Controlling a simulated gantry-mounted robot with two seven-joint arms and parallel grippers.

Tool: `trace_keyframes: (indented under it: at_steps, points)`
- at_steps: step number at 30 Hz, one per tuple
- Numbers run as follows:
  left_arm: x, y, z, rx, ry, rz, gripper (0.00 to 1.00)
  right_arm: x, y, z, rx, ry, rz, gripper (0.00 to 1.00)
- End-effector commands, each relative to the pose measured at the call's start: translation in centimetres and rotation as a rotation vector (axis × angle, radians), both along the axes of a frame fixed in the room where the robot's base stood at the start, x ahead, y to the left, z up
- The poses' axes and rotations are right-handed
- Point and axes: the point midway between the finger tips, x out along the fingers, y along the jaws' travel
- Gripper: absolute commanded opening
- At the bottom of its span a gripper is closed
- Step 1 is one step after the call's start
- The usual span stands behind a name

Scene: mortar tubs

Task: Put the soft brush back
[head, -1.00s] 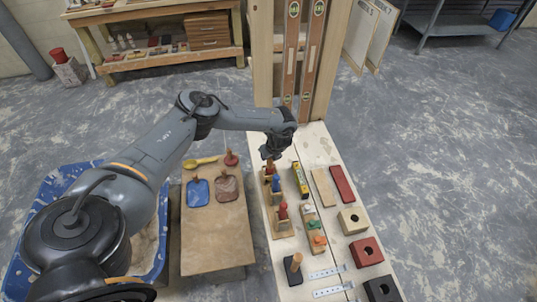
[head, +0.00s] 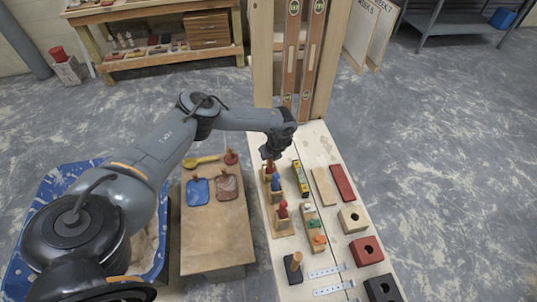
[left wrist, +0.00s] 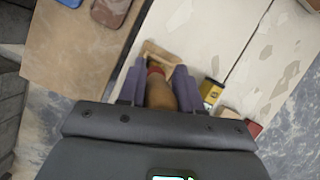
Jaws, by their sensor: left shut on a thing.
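My left gripper (head: 270,155) is over the far end of a wooden rack (head: 283,232) on the pale bench. It is shut on the brown wooden handle of the soft brush (left wrist: 161,95), which has a red band below the handle. In the left wrist view, the brush's lower end is at a square wooden opening of the rack (left wrist: 158,48). Its bristles are hidden, and I cannot tell how deep it sits. A blue tool (head: 276,184) and a red tool (head: 283,210) stand nearer in the rack. My right gripper is not in view.
A yellow level (head: 300,179) lies close right of the rack. Several blocks and a red bar (head: 342,184) lie farther right. A low board (head: 215,240) with blue and brown floats stands left, beside a blue tub (head: 30,240).

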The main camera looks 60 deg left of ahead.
Motion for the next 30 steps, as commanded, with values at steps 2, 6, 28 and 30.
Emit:
trace_keyframes:
  at_steps: [2, 6, 28, 30]
  points:
    - [0.0, 0.0, -0.1, 0.0, 0.0, 0.0, 0.36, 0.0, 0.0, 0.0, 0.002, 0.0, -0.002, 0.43]
    - [0.0, 0.0, -0.1, 0.0, 0.0, 0.0, 0.57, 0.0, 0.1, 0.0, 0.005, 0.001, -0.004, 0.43]
    - [0.0, -1.8, 4.3, -0.002, -0.002, 0.0, 0.64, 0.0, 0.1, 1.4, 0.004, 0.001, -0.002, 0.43]
    - [0.0, -2.3, 5.5, -0.001, -0.002, -0.002, 0.64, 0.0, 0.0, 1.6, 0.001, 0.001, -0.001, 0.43]
